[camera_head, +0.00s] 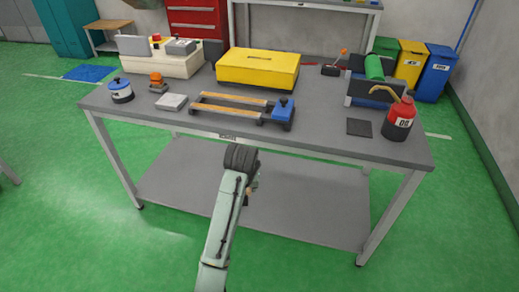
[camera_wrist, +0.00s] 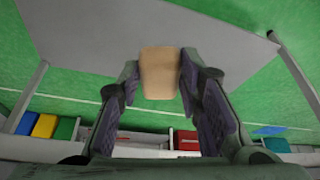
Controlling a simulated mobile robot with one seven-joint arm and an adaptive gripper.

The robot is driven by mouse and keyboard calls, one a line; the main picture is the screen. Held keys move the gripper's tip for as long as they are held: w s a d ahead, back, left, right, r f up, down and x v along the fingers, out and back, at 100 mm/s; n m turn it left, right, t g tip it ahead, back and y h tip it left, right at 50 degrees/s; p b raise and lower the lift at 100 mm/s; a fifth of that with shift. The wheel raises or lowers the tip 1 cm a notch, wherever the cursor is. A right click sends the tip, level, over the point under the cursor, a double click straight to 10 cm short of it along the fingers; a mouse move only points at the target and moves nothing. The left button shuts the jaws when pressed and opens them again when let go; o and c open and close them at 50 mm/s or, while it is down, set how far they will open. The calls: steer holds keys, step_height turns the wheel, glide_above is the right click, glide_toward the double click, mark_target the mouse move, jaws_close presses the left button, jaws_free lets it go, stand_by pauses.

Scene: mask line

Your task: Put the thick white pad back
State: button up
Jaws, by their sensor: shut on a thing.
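A thick white pad (camera_head: 171,102) lies flat on the grey workbench (camera_head: 330,147) at its left side, left of a wooden-railed fixture. A thin dark pad (camera_head: 359,128) lies at the right, beside the red can. My gripper (camera_head: 250,191) is in front of the bench, mostly hidden by my arm. In the wrist view my gripper (camera_wrist: 159,78) is shut on a tan block (camera_wrist: 160,62), with a finger on each side. A small tan bit of it shows beside my wrist in the head view. The gripper is apart from the white pad.
The fixture (camera_head: 235,104) with a blue block on its right end sits mid-bench, before a yellow case (camera_head: 257,68). A blue-lidded pot (camera_head: 121,91), an orange beacon (camera_head: 157,82) and the red can (camera_head: 398,120) stand nearby. The lower shelf (camera_head: 300,205) is bare.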

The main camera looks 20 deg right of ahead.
steer(key=s+a+f+n, duration=0.1)
steer(key=s+a+f, duration=0.2)
steer(key=f, duration=0.4)
steer(key=s+a+f+n, duration=0.1)
steer(key=s+a+f, duration=0.2)
steer(key=f, duration=0.4)
steer(key=s+a+f+y, duration=0.1)
steer(key=s+a+f, duration=0.2)
steer(key=a+f, duration=0.2)
steer(key=shift+a+f+n, duration=0.35)
steer(key=shift+f+n, duration=0.05)
steer(key=shift+f, duration=0.5)
steer(key=shift+s, duration=0.1)
steer(key=shift+r, duration=0.1)
